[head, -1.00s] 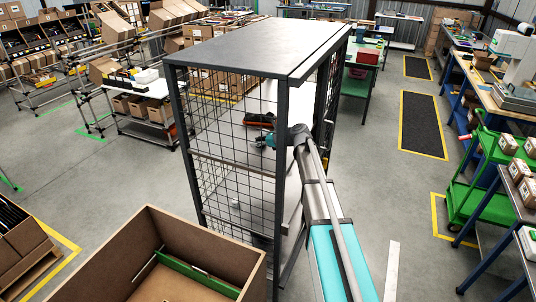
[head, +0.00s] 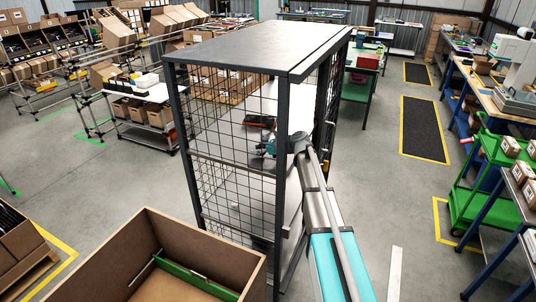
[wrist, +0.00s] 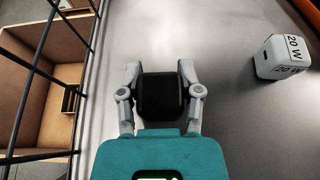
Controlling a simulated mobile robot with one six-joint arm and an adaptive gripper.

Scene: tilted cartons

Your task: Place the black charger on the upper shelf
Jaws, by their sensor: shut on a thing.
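In the wrist view my gripper (wrist: 161,80) is shut on the black charger (wrist: 161,97), a dark rounded block between the two fingers. It is over a grey metal shelf surface (wrist: 225,110); I cannot tell whether the charger touches it. In the head view my gripper (head: 258,160) is inside the dark rack (head: 250,50), behind its wire mesh side and below its top panel. The charger cannot be made out in the head view.
A white block marked "20 W" (wrist: 283,57) stands right of my gripper. A dark and orange item (head: 261,122) lies farther back on the shelf. Wire mesh (wrist: 38,60) borders the left side, with a brown open box (head: 150,260) outside. Bare shelf lies around the charger.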

